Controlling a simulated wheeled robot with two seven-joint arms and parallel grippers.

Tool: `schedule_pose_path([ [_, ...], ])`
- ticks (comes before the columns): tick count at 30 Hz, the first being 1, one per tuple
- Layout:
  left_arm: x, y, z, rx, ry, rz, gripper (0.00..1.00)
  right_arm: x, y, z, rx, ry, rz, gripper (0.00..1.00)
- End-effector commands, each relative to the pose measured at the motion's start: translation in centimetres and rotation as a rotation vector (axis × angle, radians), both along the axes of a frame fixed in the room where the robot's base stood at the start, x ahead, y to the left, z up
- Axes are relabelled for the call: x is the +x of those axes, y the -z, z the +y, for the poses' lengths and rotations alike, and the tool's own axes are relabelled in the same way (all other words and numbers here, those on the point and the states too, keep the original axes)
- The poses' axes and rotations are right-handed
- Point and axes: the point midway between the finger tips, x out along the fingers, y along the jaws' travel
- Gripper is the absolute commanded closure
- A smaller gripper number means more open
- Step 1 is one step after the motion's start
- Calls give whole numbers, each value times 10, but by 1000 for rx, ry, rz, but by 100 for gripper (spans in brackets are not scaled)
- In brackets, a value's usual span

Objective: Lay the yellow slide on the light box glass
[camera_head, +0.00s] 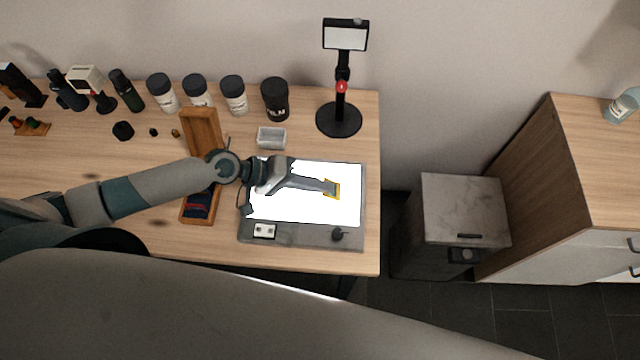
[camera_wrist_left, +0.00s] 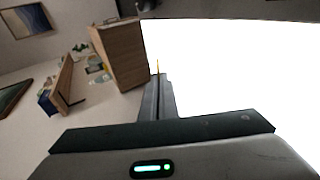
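The light box (camera_head: 258,236) lies on the table, its lit glass (camera_head: 345,213) bright white. My left gripper (camera_head: 328,186) reaches in from the left over the right half of the glass. The yellow slide (camera_head: 336,190) is at its fingertips, above or at the glass; I cannot tell whether it touches. In the left wrist view the fingers (camera_wrist_left: 158,92) are close together, with a thin yellow edge of the slide (camera_wrist_left: 158,67) between their tips, so the slide stands edge-on to that camera. The fingers cover part of it. My right gripper is not in view.
A wooden box (camera_head: 203,130) stands open left of the light box. A small grey tray (camera_head: 271,138) sits behind it, and a black stand (camera_head: 339,120) behind right. The table ends just right of the light box.

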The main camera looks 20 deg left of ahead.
Motion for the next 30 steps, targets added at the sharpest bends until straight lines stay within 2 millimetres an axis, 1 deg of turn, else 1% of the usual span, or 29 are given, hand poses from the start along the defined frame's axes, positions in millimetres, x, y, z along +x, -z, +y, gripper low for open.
schedule_pose_path([
  [1, 0, 0, 0, 0, 0, 0, 100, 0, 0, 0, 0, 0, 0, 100],
  [2, 0, 0, 0, 0, 0, 0, 97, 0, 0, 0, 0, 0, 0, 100],
  [3, 0, 0, 0, 0, 0, 0, 87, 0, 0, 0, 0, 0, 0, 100],
  [4, 0, 0, 0, 0, 0, 0, 80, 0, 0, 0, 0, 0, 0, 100],
  [5, 0, 0, 0, 0, 0, 0, 77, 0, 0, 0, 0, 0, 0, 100],
  [18, -2, 4, 2, 6, 1, 4, 77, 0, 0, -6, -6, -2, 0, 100],
  [26, -2, 5, 2, 8, 2, 6, 77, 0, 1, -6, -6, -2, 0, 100],
  [30, -4, 5, 6, 10, 2, 7, 77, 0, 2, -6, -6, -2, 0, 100],
])
